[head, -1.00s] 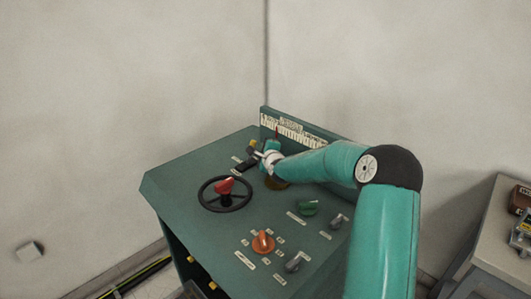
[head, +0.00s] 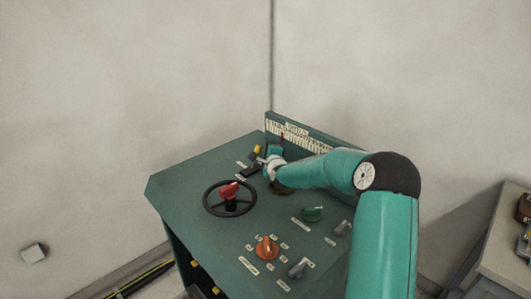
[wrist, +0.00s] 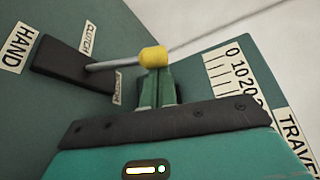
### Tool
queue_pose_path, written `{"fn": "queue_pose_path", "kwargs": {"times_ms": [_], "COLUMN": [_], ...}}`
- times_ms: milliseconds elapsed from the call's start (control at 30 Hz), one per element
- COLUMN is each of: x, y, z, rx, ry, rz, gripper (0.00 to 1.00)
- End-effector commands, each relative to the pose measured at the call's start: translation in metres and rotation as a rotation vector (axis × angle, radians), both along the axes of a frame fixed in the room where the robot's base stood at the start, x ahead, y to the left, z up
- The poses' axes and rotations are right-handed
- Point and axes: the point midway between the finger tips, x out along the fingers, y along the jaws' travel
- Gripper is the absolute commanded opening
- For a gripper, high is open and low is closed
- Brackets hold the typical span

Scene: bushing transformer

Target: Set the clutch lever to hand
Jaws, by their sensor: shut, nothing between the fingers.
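The clutch lever is a grey rod (wrist: 115,63) with a yellow knob (wrist: 152,57), rising from a black slotted plate (wrist: 75,65) on the green console. The HAND label (wrist: 17,47) is at the plate's left end, and the rod leans right, away from it. In the head view the yellow knob (head: 258,149) is near the console's back edge. My gripper (wrist: 157,80) is shut and empty, its fingertips close against the near side of the knob; I cannot tell whether they touch.
A black handwheel (head: 230,198) with a red knob stands left of my arm. Green (head: 312,213) and orange (head: 266,247) knobs are on the near part of the console. A scale panel (head: 300,133) rises along the back edge. A grey table (head: 500,250) is at far right.

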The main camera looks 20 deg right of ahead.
Motion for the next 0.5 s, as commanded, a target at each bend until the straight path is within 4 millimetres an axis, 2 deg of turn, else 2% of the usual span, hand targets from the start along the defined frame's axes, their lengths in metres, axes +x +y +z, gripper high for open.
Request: {"fn": "queue_pose_path", "kwargs": {"times_ms": [500], "x": [-0.005], "y": [0.014], "z": [0.006], "rx": [-0.149], "ry": [-0.062], "rz": [0.003], "gripper": [0.0]}}
